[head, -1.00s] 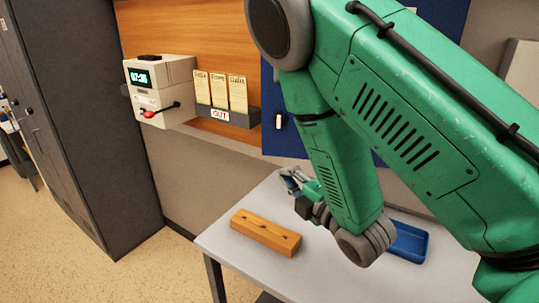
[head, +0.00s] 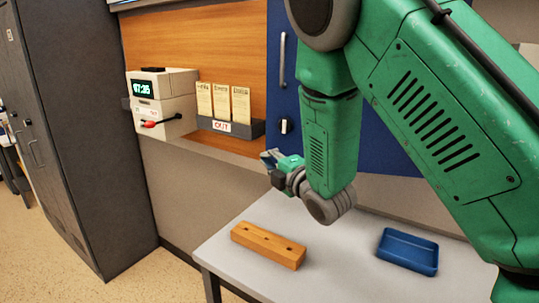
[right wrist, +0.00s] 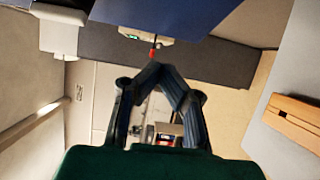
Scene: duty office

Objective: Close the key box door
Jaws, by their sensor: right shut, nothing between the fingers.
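I cannot tell how far the door stands open. My right gripper (head: 268,158) is just below the door's lower left part, above the table. In the right wrist view its two fingers (right wrist: 160,68) meet at the tips with nothing between them. A blue surface (right wrist: 190,18), likely the door, crosses the top of that view. I cannot tell if the fingertips touch it. My left gripper is not in view.
A grey table (head: 225,262) below bears a wooden block with holes (head: 268,246) and a blue tray (head: 407,251). A time clock (head: 163,100) and a card rack (head: 229,127) are on the wall to the left. A dark cabinet (head: 80,140) stands at far left.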

